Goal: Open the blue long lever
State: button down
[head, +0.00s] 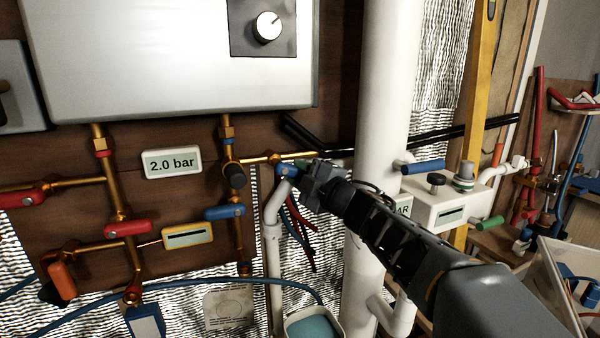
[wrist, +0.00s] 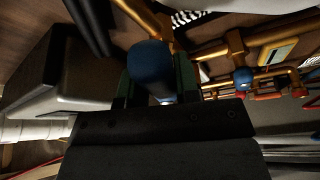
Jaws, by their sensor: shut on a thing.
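A blue lever (head: 284,170) sits at the right end of the horizontal brass pipe, above a white pipe, mostly hidden behind my gripper (head: 299,174) in the head view. In the wrist view the blue lever (wrist: 152,65) shows as a large rounded blue end between the green fingers of my gripper (wrist: 157,84). My gripper is shut on it. The lever's full length and its angle are hard to tell, since the gripper covers much of it.
Another blue lever (head: 225,212) is on the brass pipe to the left, with a red lever (head: 127,228) beyond it. A thick white pipe (head: 385,90) stands behind my arm. A white box (head: 447,207) with a blue handle (head: 423,167) is to the right. A grey heater (head: 150,60) hangs above.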

dwell(0.3)
jog(key=c, duration=0.8)
grip_release()
jog(key=shift+c, duration=0.2)
jog(key=shift+s+d, duration=0.1)
jog(key=v, duration=1.3)
jog(key=shift+s+d, duration=0.15)
jog(key=shift+s, duration=0.1)
